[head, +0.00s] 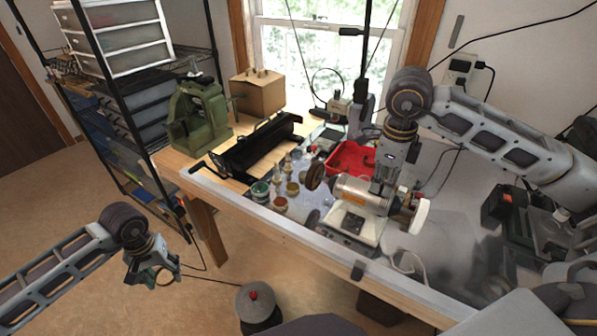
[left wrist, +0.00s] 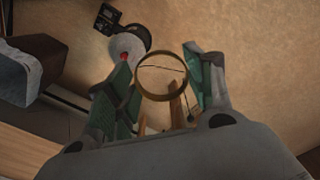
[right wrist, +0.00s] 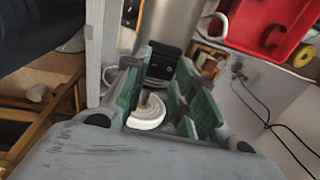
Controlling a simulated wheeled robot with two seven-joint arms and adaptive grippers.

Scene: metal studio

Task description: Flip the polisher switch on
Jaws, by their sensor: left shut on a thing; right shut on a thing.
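The polisher (head: 353,196) stands on the bench, a silver motor with a dark wheel at its left end and a white wheel (head: 420,216) at its right. Its base carries a dark panel (head: 352,223); the switch is too small to make out. My right gripper (head: 385,190) is at the motor's right end, shut on part of the polisher. In the right wrist view the fingers (right wrist: 165,90) flank a black part and the white wheel (right wrist: 148,114). My left gripper (head: 152,272) hangs off the bench, shut on a brass ring (left wrist: 162,76).
Small jars (head: 280,203) and a red tray (head: 350,158) lie near the polisher. A black roller tool (head: 262,148) and a green machine (head: 198,115) are further left. A grey pot (head: 258,312) with a red knob stands below the bench. Floor around my left gripper is clear.

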